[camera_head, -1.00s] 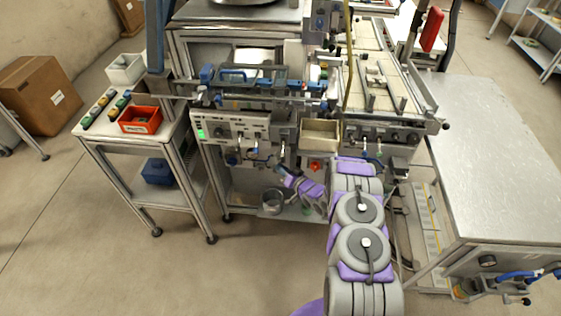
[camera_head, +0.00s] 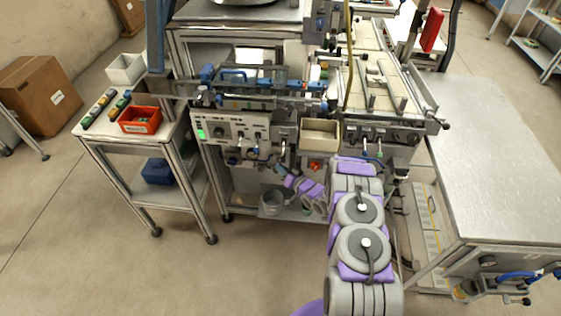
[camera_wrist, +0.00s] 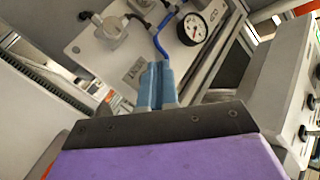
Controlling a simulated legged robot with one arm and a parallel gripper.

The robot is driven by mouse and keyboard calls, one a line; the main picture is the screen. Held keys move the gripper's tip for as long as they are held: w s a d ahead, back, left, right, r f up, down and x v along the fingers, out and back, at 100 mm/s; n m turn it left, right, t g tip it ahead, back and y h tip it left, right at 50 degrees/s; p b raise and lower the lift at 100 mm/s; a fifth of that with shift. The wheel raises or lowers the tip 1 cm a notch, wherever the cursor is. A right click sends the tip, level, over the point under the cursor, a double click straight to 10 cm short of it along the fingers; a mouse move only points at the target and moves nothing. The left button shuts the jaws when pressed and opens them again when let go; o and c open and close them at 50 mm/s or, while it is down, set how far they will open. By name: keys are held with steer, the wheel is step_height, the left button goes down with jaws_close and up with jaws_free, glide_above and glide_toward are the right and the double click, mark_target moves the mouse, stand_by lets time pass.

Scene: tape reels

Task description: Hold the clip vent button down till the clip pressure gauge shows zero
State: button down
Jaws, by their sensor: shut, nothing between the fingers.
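My gripper (camera_wrist: 156,72) has its blue fingers together, pointing at a light grey panel (camera_wrist: 85,45) in the wrist view. A round white pressure gauge (camera_wrist: 192,28) with a dark rim sits on this panel, up and right of the fingertips. Its needle is too small to read surely. A blue hose (camera_wrist: 160,38) runs near the gauge, and a metal fitting (camera_wrist: 112,27) sits left of it. I cannot make out the vent button; the fingers may hide it. In the head view, my gripper (camera_head: 284,171) is low in front of the machine, its tips hard to see.
A grey bucket (camera_head: 271,204) stands on the shelf below my gripper. A beige open bin (camera_head: 319,134) is mounted up and right of it. A side table with a red bin (camera_head: 140,119) stands at left, a metal-topped table (camera_head: 500,160) at right.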

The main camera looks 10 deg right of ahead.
steer(key=shift+w, duration=0.15)
stand_by(0.5)
steer(key=shift+w+d+r, duration=0.1)
steer(key=shift+w+d, duration=0.05)
steer(key=shift+w, duration=0.1)
steer(key=shift+w+d, duration=0.1)
steer(key=shift+w, duration=0.25)
stand_by(3.2)
steer(key=shift+s, duration=0.15)
steer(key=shift+s+a, duration=0.25)
steer(key=shift+s, duration=0.4)
steer(key=shift+s+a+p, duration=0.25)
steer(key=shift+s+p, duration=0.2)
steer(key=shift+s, duration=0.35)
steer(key=shift+s+a+p, duration=0.3)
steer(key=shift+s+p, duration=0.1)
steer(key=shift+s, duration=0.4)
steer(key=shift+s+a+p, duration=0.25)
steer(key=shift+s+p, duration=0.2)
steer(key=shift+s, duration=0.35)
